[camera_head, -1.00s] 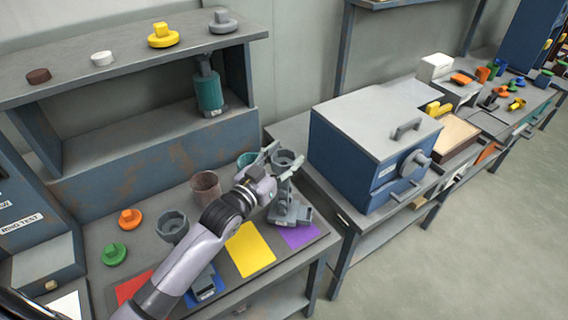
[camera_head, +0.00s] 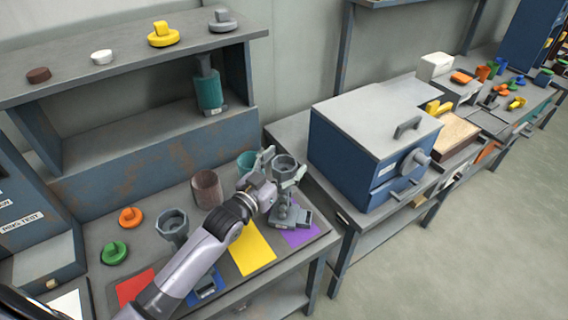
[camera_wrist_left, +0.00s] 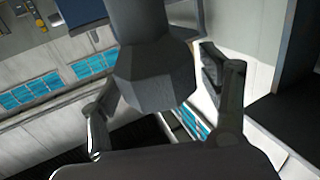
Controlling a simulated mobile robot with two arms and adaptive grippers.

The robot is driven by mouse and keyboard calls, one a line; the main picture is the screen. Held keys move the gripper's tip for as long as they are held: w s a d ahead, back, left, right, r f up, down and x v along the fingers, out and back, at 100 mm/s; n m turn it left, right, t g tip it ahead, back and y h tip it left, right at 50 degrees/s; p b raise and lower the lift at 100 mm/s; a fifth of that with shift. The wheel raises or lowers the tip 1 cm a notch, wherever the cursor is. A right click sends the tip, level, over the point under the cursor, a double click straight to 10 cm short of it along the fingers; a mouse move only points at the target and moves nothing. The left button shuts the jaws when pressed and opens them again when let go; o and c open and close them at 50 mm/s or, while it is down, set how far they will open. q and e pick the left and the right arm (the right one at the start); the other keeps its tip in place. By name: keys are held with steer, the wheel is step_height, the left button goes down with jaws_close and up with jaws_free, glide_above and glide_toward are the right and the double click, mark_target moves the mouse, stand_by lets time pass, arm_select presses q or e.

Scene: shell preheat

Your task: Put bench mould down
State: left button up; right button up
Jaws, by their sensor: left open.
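A grey cup-shaped piece, which looks like the bench mould (camera_head: 285,162), is upright above the purple square (camera_head: 301,236) on the bench. A grey stand-like base (camera_head: 290,216) shows below it; I cannot tell whether the two are joined. My left gripper (camera_head: 277,168) is open, with its fingers spread at either side of the cup. In the left wrist view, a grey faceted body (camera_wrist_left: 155,75) lies between the spread fingers (camera_wrist_left: 165,100), with no clear contact. My right gripper is not in view.
A similar grey cup (camera_head: 172,224), a rusty brown cup (camera_head: 207,189) and a teal cup (camera_head: 246,160) stand on the bench. Yellow (camera_head: 250,248) and red (camera_head: 134,287) squares lie in front. A blue oven (camera_head: 375,150) stands to the right.

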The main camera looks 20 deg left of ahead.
arm_select(q)
steer(key=shift+r, duration=0.1)
steer(key=shift+s+a, duration=0.1)
steer(key=shift+s, duration=0.15)
steer(key=b+v, duration=0.2)
steer(key=v, duration=0.9)
steer(key=shift+s+b, duration=0.25)
steer(key=shift+b, duration=0.05)
